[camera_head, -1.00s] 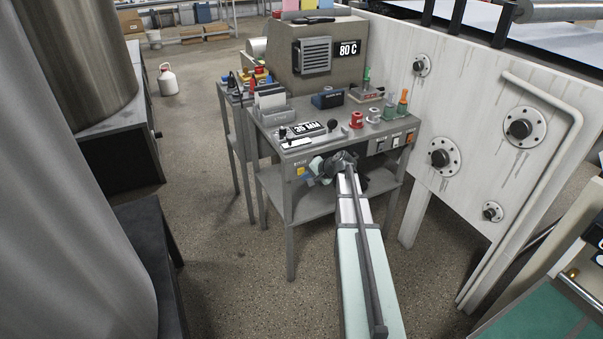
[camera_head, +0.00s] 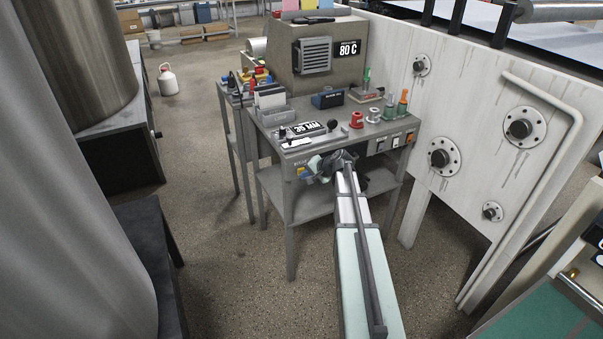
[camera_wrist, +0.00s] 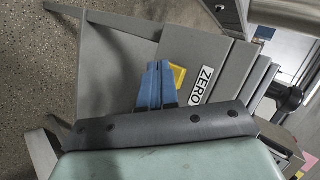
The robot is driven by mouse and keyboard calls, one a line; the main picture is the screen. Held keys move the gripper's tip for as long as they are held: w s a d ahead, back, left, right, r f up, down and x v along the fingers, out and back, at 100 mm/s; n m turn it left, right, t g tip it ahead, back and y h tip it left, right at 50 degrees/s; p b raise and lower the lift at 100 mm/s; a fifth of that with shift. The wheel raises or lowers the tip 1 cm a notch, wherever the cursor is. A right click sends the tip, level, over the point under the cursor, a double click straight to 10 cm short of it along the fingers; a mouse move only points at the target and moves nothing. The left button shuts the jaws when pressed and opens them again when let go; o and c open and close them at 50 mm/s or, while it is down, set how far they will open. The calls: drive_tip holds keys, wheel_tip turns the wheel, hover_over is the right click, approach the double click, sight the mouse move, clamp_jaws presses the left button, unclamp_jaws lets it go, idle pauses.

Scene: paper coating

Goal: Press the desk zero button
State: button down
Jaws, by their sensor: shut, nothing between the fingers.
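The desk (camera_head: 270,133) is a grey metal table with a front panel. The yellow zero button (camera_wrist: 180,74) shows in the wrist view, set on the panel beside a white label (camera_wrist: 202,84) reading ZERO. My gripper (camera_wrist: 158,66) has blue fingers, shut together and empty. The fingertips overlap the button's left side in the wrist view and hide part of it. I cannot tell whether they touch it. In the head view my gripper (camera_head: 303,173) is at the front-left of the desk panel, where a small patch of yellow shows.
Dark switches and an orange one (camera_head: 410,137) sit at the panel's right. Red and silver spools and small bottles stand on the desktop. A lower shelf (camera_head: 325,203) lies below my wrist. A white machine wall (camera_head: 470,120) stands to the right. Open floor is at the left.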

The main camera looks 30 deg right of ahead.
drive_tip(key=shift+w, duration=0.2)
idle(0.4)
drive_tip(key=shift+s, duration=0.85)
drive_tip(key=s, duration=0.5)
idle(0.4)
idle(0.7)
